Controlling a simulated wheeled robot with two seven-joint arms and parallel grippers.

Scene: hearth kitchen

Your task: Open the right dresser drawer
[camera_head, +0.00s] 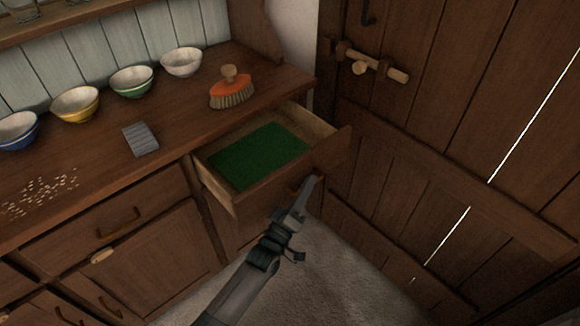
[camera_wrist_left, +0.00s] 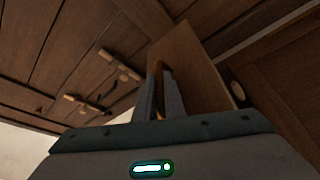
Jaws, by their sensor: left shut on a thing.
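The right dresser drawer (camera_head: 328,153) stands pulled out from the dresser, and its green-lined inside shows empty in the head view. My left gripper (camera_head: 306,190) is at the drawer's front face, its arm coming up from below. In the left wrist view the fingers (camera_wrist_left: 160,98) are shut on the drawer handle (camera_wrist_left: 158,72), a thin brass-coloured bar in front of the wooden drawer front (camera_wrist_left: 195,68). In the head view the gripper mostly hides the handle. My right gripper is in neither view.
A wooden door (camera_head: 430,140) with a latch (camera_head: 370,64) stands close to the right of the open drawer. On the dresser top (camera_head: 185,120) are an orange brush (camera_head: 231,90), a grey block (camera_head: 140,139), several bowls and scattered pale bits. Floor (camera_head: 310,275) shows below.

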